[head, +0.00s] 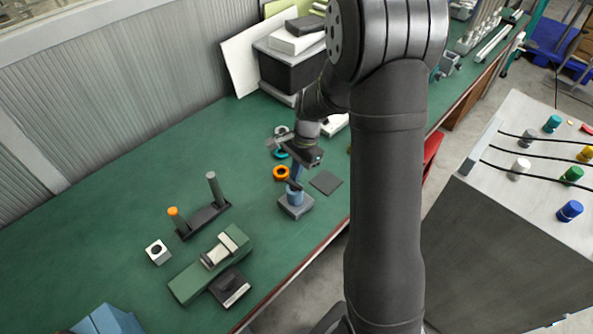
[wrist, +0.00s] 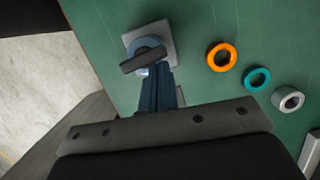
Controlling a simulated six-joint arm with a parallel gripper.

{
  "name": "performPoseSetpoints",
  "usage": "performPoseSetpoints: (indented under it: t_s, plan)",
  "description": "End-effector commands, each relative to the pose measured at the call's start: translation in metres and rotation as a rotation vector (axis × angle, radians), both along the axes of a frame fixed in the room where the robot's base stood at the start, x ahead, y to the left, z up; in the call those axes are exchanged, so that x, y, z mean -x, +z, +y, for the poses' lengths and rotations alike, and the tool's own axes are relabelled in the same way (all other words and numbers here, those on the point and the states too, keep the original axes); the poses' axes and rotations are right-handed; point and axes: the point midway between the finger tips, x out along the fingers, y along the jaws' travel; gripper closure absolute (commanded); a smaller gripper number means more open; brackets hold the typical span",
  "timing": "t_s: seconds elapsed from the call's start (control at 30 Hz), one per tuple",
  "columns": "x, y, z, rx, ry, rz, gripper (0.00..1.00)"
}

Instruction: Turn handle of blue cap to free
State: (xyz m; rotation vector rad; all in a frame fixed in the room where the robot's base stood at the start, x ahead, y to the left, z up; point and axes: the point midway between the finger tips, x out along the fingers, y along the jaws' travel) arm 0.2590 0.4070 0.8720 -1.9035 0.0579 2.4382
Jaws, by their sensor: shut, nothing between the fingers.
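The blue cap (head: 294,196) stands on a square grey base (head: 296,211) on the green bench, near its front edge. In the wrist view the blue cap (wrist: 146,45) shows as a ring on the grey base (wrist: 165,32). Its dark bar handle (wrist: 140,62) lies across the near side of the cap, slightly tilted. My gripper (wrist: 156,70) is shut and empty, its blue fingers pointing at the cap beside the handle's right end. In the head view my gripper (head: 296,175) is just above the cap. I cannot tell whether the fingertips touch the handle.
An orange ring (wrist: 222,57), a teal ring (wrist: 257,79) and a grey ring (wrist: 288,99) lie right of the cap in the wrist view. A dark flat plate (head: 326,182) lies beside the base. A two-post stand (head: 203,219) and a green device (head: 209,262) are to the left.

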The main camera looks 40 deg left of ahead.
Motion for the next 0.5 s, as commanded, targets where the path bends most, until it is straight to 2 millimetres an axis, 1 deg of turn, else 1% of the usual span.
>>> performPoseSetpoints:
  t_s: [0.27, 0.5]
  plan:
    - [0.0, 0.0, -0.002, 0.0, -0.001, 0.0, 1.0]
    - [0.0, 0.0, -0.013, 0.0, -0.002, 0.0, 1.0]
